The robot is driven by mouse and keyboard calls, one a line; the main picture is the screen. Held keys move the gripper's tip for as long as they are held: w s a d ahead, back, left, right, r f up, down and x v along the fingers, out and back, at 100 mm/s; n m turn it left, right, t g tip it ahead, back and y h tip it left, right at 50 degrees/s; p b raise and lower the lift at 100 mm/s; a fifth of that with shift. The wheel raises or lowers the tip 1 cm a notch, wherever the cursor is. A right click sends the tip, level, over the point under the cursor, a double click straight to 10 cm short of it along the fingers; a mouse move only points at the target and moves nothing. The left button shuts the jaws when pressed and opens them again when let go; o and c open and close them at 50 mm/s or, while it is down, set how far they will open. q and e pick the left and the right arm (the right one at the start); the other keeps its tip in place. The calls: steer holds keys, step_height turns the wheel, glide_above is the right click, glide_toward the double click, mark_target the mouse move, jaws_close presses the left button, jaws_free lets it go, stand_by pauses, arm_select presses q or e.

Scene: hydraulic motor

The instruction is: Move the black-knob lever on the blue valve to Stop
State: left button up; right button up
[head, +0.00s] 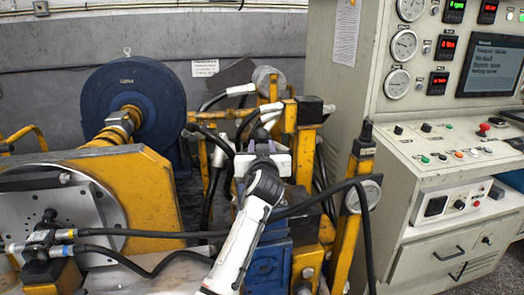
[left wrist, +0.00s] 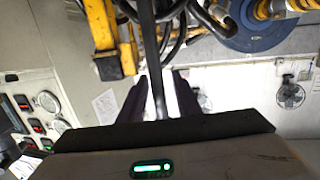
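The blue valve (head: 266,268) stands low in the middle of the head view, partly covered by my left arm. My left gripper (head: 262,150) is above it among hoses and yellow posts, seen from behind. In the left wrist view, my left gripper (left wrist: 160,95) has its two dark fingers apart. A black rod or hose (left wrist: 152,60) runs between them, with a light gap beside it on the right. I cannot tell whether this is the lever. The black knob and the Stop mark cannot be made out. My right gripper is in neither view.
A yellow post with a round gauge (head: 362,195) stands right of my arm. Black hoses (head: 322,200) cross close to my wrist. A blue round motor (head: 130,95) is at the left. A control console (head: 445,200) with gauges and a screen fills the right.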

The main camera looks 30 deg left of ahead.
arm_select(q)
steer(key=b+v, duration=0.1)
steer(key=v, duration=0.9)
steer(key=shift+d, duration=0.1)
